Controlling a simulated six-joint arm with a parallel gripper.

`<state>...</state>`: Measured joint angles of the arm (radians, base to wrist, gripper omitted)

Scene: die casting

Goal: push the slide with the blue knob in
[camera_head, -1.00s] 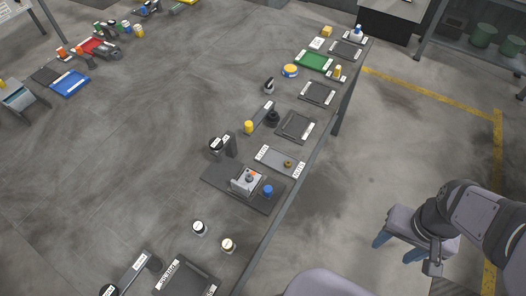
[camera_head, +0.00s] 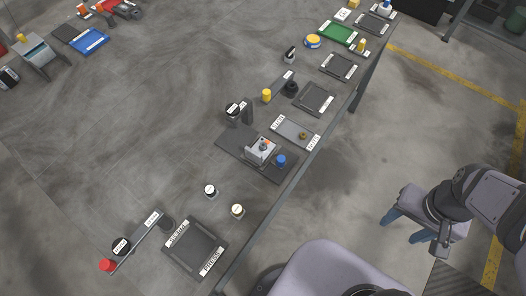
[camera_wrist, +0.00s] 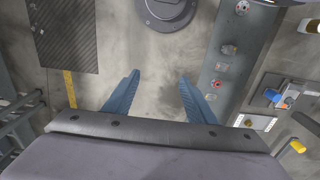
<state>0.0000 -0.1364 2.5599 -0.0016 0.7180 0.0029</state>
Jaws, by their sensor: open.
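The blue knob (camera_head: 281,160) stands at the right end of a dark base plate (camera_head: 232,142) on the long bench. A light grey block (camera_head: 256,155) with a small orange part on top sits on the plate beside the knob. The blue knob also shows at the right of the wrist view (camera_wrist: 272,96). My gripper (camera_head: 404,227) is over the floor to the right of the bench, well apart from the knob. In the wrist view its two blue fingers (camera_wrist: 160,75) are spread with nothing between them. How far in the slide is, I cannot tell.
A labelled grey tray (camera_head: 286,134) with a brass ring lies just beyond the plate. Two small round buttons (camera_head: 224,200) and a dark press tray (camera_head: 196,247) are nearer. A red button (camera_head: 106,265) is at lower left.

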